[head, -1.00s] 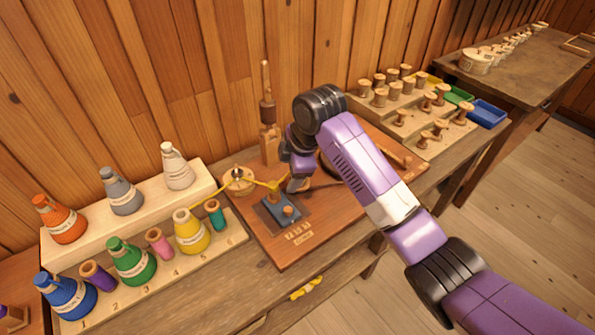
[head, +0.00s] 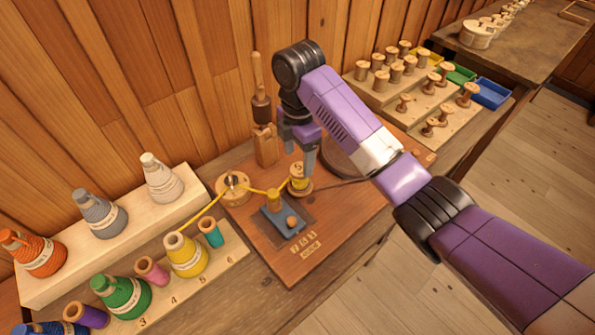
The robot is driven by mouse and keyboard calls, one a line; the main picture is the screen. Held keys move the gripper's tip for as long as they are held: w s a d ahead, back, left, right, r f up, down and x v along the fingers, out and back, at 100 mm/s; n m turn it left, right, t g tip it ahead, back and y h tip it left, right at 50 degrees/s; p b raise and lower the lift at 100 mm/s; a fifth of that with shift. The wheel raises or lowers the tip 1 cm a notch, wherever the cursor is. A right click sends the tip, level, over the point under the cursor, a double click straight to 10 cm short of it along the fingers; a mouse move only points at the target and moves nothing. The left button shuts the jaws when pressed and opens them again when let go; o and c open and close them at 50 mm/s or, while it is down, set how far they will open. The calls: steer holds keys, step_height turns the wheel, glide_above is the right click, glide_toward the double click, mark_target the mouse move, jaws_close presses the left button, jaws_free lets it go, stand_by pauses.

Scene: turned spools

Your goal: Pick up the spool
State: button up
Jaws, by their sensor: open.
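A small wooden spool (head: 299,183) wound with yellow thread stands upright on the reddish-brown winding board (head: 290,262). A yellow strand runs left from it, past a blue block, to a round wooden piece. My gripper (head: 301,158) is open, pointing down, with its fingers just above the spool. I cannot tell whether a finger touches it. Part of the spool's far side and the board behind it are hidden by my arm.
Yellow thread runs on to a yellow cone (head: 187,257) among coloured cones at left. The blue block (head: 281,219) with a knob stands close by the spool. A wooden-handled post (head: 265,145) rises behind. Stepped racks (head: 395,95) of spools and coloured trays (head: 491,95) stand at right.

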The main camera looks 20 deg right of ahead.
mark_target(300, 169)
steer(key=f, duration=0.2)
steer(key=f+p, duration=0.1)
steer(key=f, duration=0.3)
steer(key=shift+d+f+p, duration=0.25)
steer(key=shift+d+p, duration=0.05)
steer(key=c, duration=1.2)
steer(key=shift+c, duration=0.3)
steer(key=shift+r, duration=0.1)
